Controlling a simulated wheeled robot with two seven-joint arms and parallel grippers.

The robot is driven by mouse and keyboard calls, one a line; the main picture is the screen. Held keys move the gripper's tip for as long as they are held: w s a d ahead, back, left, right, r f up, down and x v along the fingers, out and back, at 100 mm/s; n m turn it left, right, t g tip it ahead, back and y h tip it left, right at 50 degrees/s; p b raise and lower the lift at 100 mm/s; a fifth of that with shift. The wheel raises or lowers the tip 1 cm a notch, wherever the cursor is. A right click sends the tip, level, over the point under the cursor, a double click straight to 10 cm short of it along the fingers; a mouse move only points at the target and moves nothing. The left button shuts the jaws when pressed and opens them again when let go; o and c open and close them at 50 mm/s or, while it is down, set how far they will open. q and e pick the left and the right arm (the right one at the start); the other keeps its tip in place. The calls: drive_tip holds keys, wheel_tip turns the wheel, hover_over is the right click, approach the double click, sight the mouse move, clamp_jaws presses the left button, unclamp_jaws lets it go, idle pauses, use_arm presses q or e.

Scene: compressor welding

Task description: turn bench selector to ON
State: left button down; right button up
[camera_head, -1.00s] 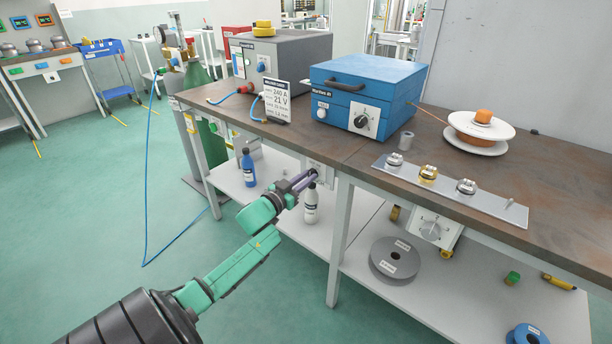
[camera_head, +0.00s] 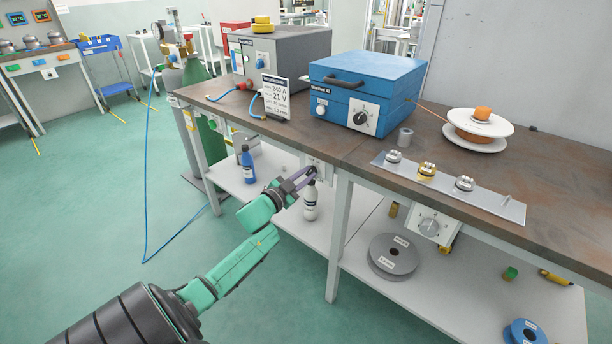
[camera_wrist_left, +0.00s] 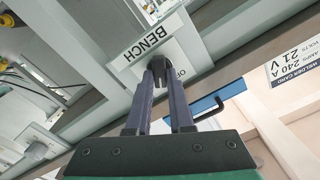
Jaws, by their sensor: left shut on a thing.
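The bench selector is a dark knob (camera_wrist_left: 158,70) on a pale plate under the front edge of the workbench. Its plate (camera_head: 321,166) shows in the head view, with my gripper in front of it. In the left wrist view a BENCH label (camera_wrist_left: 150,42) sits beside the knob, and part of an OFF mark shows just right of it. My left gripper (camera_head: 312,172) reaches in from the left, and its fingers (camera_wrist_left: 159,78) are shut on the knob. The fingers hide much of the knob, so its exact setting is hard to read. My right gripper is not in view.
A white bottle (camera_head: 311,202) and a blue bottle (camera_head: 248,165) stand on the lower shelf near my left gripper. The workbench top (camera_head: 340,144) carries a blue machine (camera_head: 366,82) and a welder card (camera_head: 275,97). The floor at left is mostly clear.

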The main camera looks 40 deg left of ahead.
use_arm(q)
drive_tip(key=shift+f, duration=0.1)
drive_tip(key=c, duration=0.8)
unclamp_jaws()
drive_tip(key=s+p, duration=0.1)
drive_tip(key=s, duration=1.3)
drive_tip(key=shift+s+d+p, duration=0.2)
drive_tip(key=shift+s+p, duration=0.1)
